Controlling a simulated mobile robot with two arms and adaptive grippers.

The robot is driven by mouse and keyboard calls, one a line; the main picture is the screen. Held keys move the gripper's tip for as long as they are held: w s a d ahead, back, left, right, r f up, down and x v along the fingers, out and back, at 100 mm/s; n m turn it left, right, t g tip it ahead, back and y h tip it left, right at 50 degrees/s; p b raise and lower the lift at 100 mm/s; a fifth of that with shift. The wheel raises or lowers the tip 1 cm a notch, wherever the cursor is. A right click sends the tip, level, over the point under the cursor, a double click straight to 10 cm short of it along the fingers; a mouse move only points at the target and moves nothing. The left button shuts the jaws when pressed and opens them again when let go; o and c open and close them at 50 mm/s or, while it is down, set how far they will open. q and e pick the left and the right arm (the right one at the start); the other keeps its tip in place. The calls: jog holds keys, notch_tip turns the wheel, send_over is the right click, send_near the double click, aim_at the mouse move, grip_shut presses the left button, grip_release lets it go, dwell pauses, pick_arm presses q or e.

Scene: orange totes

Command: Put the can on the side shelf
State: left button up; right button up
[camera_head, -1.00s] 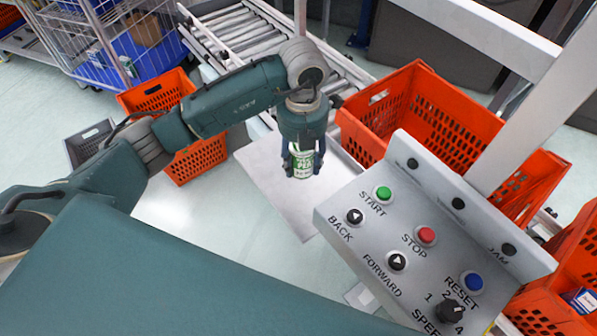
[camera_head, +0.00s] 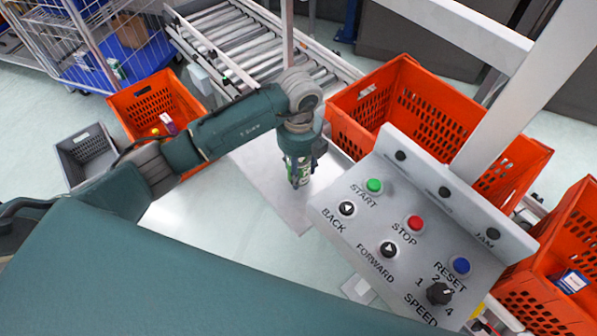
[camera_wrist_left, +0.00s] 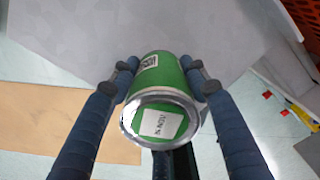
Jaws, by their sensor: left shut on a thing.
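My left gripper (camera_head: 300,172) is shut on a green and white can (camera_head: 298,165) and points down. In the left wrist view the can (camera_wrist_left: 163,98) lies between the two blue fingers of the left gripper (camera_wrist_left: 160,90), its silver-rimmed end with a white label facing the camera. The grey side shelf (camera_head: 270,185) is a flat plate beside the conveyor, and the can shows over its right part. The shelf's grey surface (camera_wrist_left: 70,40) fills the upper wrist view. I cannot tell whether the can touches it. My right gripper is not in view.
A control panel (camera_head: 400,235) with buttons stands close to the right of the can. An orange tote (camera_head: 375,105) stands behind it. Another orange tote (camera_head: 187,95) and a grey bin (camera_head: 72,150) stand at left. A roller conveyor (camera_head: 235,45) runs behind.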

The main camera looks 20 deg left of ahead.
pick_arm(q)
notch_tip(320, 180, down, 2)
jog(key=shift+f, duration=0.1)
jog(key=shift+f, duration=0.15)
jog(key=o, duration=1.4)
jog(key=shift+o, duration=0.2)
